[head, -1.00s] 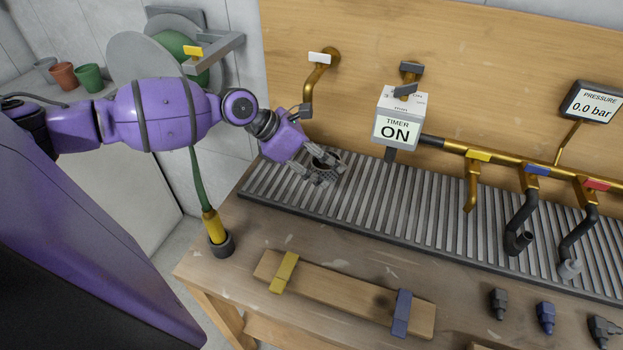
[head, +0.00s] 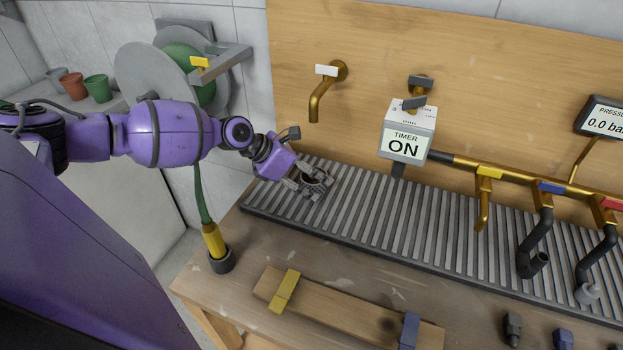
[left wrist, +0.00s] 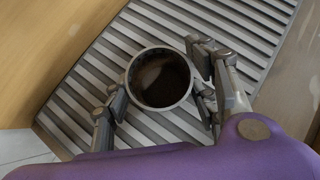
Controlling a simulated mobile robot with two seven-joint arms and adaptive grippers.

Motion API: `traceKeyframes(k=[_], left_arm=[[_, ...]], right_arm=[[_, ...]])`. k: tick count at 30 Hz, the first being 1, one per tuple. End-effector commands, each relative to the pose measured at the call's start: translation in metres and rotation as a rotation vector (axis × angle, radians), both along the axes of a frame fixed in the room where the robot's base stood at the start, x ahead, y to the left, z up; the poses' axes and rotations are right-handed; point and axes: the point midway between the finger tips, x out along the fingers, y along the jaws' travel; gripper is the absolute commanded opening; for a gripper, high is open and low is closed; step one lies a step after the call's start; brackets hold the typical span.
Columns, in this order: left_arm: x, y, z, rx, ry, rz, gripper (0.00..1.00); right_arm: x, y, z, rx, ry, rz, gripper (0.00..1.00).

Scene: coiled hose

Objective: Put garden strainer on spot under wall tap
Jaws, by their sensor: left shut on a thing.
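The garden strainer (left wrist: 160,78) is a small grey round cup with a dark inside, seen from above in the left wrist view. My left gripper (head: 312,187) is shut on it, with fingers on both sides of its wall. In the head view the strainer (head: 319,178) is small and partly hidden by the fingers. It is at the left part of the slatted grate, roughly below the brass wall tap (head: 318,98) with the white handle. I cannot tell whether it touches the slats. My right gripper is not in view.
The timer box (head: 407,133) reading ON hangs right of the tap. Brass pipes with coloured valves (head: 489,172) continue right. The slatted grate (head: 400,215) is clear between. A wooden block (head: 335,308) with clips and a yellow hose end (head: 214,241) are in front.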

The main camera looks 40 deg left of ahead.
Motion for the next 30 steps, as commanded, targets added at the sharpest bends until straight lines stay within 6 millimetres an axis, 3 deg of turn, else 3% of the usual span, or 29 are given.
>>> traceKeyframes(k=[12, 13, 17, 30], left_arm=[[0.0005, -0.0003, -0.0067, 0.000, -0.002, 0.000, 0.27], [0.0006, 0.0000, -0.0065, 0.001, -0.003, -0.001, 0.57], [0.0003, 0.0000, -0.0070, 0.001, -0.002, -0.001, 0.72], [-0.0030, 0.0028, -0.0010, 0.001, 0.001, 0.001, 0.72]], right_arm=[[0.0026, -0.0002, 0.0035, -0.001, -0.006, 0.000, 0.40], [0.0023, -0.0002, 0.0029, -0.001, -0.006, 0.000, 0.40], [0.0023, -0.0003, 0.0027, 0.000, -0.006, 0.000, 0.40], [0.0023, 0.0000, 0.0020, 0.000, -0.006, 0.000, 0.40]])
